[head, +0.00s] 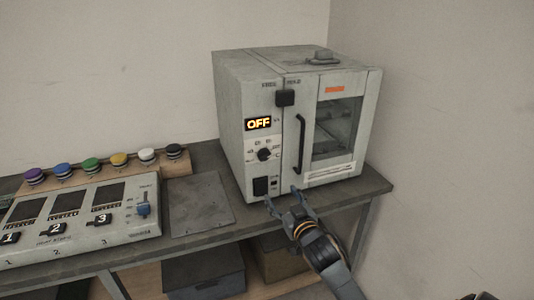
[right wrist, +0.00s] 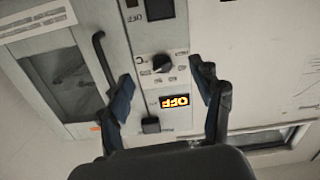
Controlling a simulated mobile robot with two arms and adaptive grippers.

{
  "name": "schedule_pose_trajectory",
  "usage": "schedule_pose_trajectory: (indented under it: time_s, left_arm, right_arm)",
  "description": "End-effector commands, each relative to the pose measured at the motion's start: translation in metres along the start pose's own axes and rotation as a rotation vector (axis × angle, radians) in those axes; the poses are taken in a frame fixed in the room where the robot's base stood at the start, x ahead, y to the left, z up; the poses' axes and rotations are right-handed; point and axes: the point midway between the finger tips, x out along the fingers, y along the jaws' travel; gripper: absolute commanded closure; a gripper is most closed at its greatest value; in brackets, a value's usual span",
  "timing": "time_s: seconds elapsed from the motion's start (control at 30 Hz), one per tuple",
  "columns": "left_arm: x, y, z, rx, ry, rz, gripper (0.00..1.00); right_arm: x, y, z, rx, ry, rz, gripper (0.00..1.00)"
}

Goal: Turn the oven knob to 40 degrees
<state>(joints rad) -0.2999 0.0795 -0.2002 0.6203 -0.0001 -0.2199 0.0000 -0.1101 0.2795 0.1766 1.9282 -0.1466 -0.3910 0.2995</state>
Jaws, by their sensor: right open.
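The grey oven (head: 238,120) stands on the table against the corner. Its round black knob (head: 264,155) sits on the front panel, below a lit display (head: 258,124) reading OFF. My right gripper (head: 282,196) is open and empty, in front of the oven's lower front and below the knob in the head view. In the right wrist view the oven appears upside down. There the knob (right wrist: 161,63) shows between the two spread fingers (right wrist: 163,72), and no contact is visible. The display (right wrist: 173,101) also reads OFF there. My left gripper is not in view.
The oven door with a dark window (head: 338,128) and a vertical handle (head: 300,144) is right of the knob. A control box with switches (head: 145,228) and a row of coloured buttons (head: 91,164) stand left. A flat grey plate (head: 197,205) lies between.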

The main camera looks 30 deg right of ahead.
Motion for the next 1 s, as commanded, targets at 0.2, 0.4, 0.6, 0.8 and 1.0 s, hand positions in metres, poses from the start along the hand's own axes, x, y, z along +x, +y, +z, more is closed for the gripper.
schedule_pose_trajectory:
  time_s: [0.2, 0.4, 0.6, 0.8, 1.0]
  left_arm:
    - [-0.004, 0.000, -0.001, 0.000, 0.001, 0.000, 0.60]
    - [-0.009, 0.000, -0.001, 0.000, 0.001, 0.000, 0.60]
    - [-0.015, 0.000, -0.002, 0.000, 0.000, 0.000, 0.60]
    - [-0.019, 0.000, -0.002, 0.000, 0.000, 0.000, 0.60]
    - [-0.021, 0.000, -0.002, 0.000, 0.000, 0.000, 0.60]
  right_arm:
    - [-0.001, 0.009, -0.044, 0.005, 0.074, 0.014, 0.35]
    - [0.029, 0.009, -0.047, 0.005, 0.073, 0.015, 0.35]
    - [0.073, 0.009, -0.050, 0.005, 0.073, 0.014, 0.35]
    - [0.109, 0.010, -0.052, 0.005, 0.072, 0.014, 0.35]
    - [0.128, 0.010, -0.052, 0.005, 0.071, 0.013, 0.35]
